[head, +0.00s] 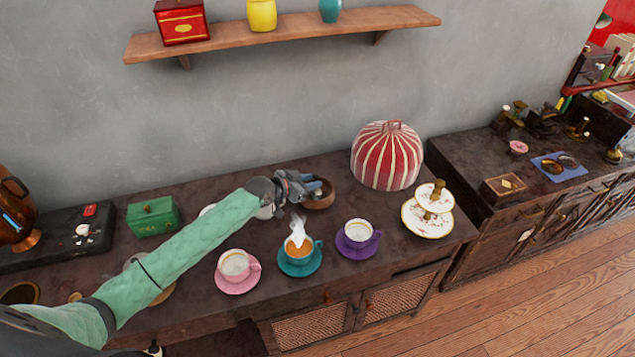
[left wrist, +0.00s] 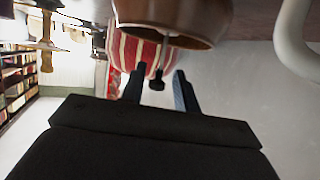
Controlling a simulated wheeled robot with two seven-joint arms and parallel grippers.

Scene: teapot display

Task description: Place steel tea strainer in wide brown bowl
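The wide brown bowl (head: 322,202) stands on the dark sideboard, partly hidden by my left gripper (head: 305,186). In the left wrist view, which looks upside down, the bowl (left wrist: 190,12) fills the top. A thin grey stem with a black tip (left wrist: 157,85), apparently the steel tea strainer's handle, sticks out past the bowl's rim. It lies between the spread fingers of my left gripper (left wrist: 158,90), with gaps on both sides. The strainer's head is hidden, apparently inside the bowl. My right gripper is not in view.
A red-and-white striped tea cosy (head: 387,156) stands right of the bowl, with a tiered plate stand (head: 425,222) in front. Pink (head: 236,267), teal (head: 299,258) and purple (head: 358,238) cups stand along the front. A green box (head: 152,217) is at left.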

